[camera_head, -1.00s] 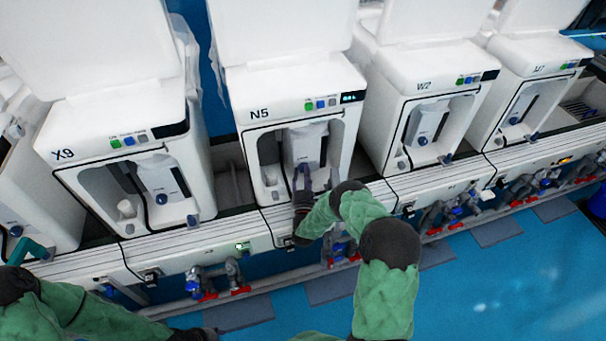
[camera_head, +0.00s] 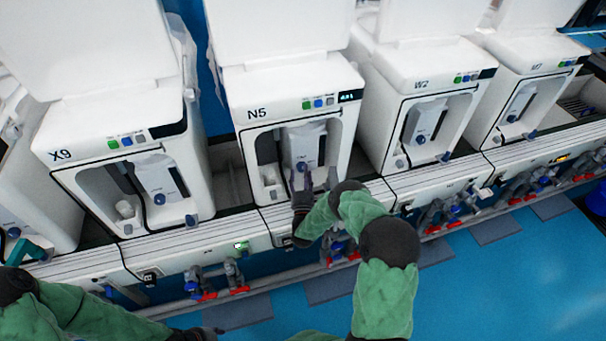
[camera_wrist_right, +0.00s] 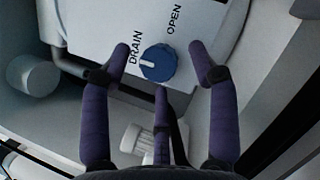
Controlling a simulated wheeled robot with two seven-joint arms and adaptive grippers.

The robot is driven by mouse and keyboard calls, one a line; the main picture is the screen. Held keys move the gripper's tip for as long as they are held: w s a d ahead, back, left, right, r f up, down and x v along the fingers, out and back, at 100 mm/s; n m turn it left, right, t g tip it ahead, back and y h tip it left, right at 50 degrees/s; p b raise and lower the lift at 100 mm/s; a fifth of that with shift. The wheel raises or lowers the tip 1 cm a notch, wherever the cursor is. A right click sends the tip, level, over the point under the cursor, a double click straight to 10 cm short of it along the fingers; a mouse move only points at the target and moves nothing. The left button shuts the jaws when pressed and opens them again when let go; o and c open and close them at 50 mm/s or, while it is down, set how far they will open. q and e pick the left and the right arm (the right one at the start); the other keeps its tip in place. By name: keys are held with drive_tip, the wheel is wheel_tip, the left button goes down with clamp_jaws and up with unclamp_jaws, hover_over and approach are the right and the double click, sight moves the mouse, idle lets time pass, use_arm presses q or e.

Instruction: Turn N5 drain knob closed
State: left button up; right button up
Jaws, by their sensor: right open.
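The N5 unit (camera_head: 290,78) is the white machine in the middle of the head view. Its blue drain knob (camera_wrist_right: 158,64) sits on a pale panel between the printed words DRAIN and OPEN in the right wrist view. The knob's white mark points left, toward the word DRAIN. My right gripper (camera_wrist_right: 160,51) is open, with one dark finger on each side of the knob and a third finger below it. The side fingertips stand apart from the knob. In the head view my right gripper (camera_head: 303,180) reaches up into the N5 bay.
Similar units X9 (camera_head: 120,125) and W2 (camera_head: 425,95) stand on either side. The bay's side walls are close around my right gripper. A white ribbed part (camera_wrist_right: 137,140) lies below the knob. Pipes with red-handled valves (camera_head: 205,280) run along the front below the units.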

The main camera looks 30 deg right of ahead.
drive_tip(key=v, duration=0.7)
idle(0.4)
